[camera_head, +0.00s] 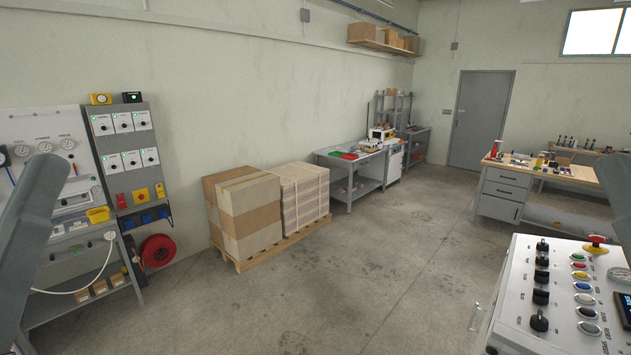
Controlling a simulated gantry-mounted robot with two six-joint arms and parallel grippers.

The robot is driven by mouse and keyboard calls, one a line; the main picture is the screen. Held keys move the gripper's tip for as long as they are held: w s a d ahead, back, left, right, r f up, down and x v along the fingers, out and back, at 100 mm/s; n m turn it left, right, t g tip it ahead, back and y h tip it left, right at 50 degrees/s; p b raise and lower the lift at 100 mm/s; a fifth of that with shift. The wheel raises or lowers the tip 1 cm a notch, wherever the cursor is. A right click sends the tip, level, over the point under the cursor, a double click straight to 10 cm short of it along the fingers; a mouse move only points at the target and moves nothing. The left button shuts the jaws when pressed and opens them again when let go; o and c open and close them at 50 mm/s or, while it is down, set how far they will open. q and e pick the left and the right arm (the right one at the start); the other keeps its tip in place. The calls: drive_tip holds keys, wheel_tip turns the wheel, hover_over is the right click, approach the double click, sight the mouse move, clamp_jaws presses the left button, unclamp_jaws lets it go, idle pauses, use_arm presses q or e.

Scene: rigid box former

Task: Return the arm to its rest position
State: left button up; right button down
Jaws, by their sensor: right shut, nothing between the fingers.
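A grey arm link of mine crosses the left edge of the head view, and another crosses the right edge. Neither gripper's fingers show in the picture. No held object is visible. A white control box with black knobs, coloured buttons and a red emergency stop (597,245) stands at the lower right, close to my right arm link.
A pallet (277,247) with stacked cartons (243,215) stands by the wall. A panel rack (128,150) and a red hose reel (158,251) are at the left. Workbenches (350,168) stand behind. The middle floor (350,280) is clear.

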wheel_tip(320, 180, up, 18)
drive_tip(key=p, duration=1.4)
drive_tip(key=shift+f, duration=0.25)
drive_tip(key=shift+f, duration=0.1)
